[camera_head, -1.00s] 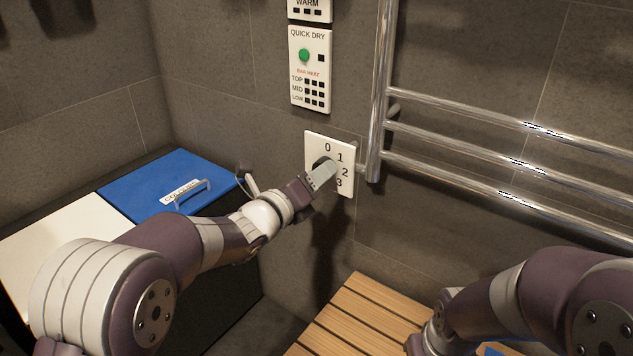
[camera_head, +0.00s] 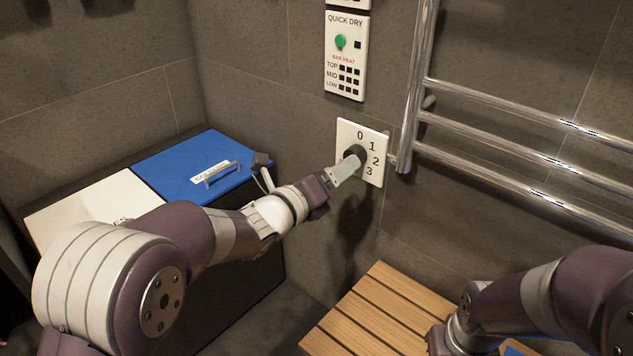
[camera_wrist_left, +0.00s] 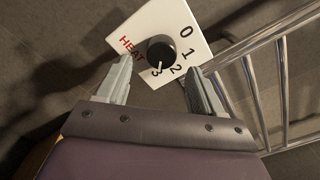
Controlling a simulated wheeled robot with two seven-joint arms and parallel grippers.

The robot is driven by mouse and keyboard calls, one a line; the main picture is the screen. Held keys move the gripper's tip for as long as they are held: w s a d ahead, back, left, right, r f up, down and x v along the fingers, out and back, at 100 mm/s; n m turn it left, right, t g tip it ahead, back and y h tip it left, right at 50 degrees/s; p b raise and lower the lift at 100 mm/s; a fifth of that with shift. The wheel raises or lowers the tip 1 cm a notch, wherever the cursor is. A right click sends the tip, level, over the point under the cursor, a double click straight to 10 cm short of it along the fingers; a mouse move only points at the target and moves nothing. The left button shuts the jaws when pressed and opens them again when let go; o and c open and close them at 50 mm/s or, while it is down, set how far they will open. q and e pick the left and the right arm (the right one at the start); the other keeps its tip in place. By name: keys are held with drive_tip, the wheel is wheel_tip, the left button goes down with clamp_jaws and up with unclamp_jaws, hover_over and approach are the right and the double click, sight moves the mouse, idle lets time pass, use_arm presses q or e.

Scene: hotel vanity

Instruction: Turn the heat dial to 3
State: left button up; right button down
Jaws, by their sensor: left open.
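The heat dial (camera_head: 355,154) is a round black knob on a white plate (camera_head: 376,178) marked 0, 1, 2 and 3, fixed to the tiled wall. In the left wrist view the dial (camera_wrist_left: 161,50) shows whole, and its white pointer mark points at the 3. My left gripper (camera_head: 347,168) is just in front of the dial, a little low and left of it in the head view. In the left wrist view its two fingers (camera_wrist_left: 158,66) are apart and empty, with the dial beyond the gap between them. My right gripper is out of view.
A Quick Dry panel (camera_head: 345,60) with a green button is above the dial. A chrome towel rail (camera_head: 416,90) stands close to its right. A blue-lidded bin (camera_head: 180,165) is at left and a wooden slatted bench (camera_head: 370,315) below.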

use_arm(q)
drive_tip(key=p+v, duration=0.2)
drive_tip(key=v, duration=0.7)
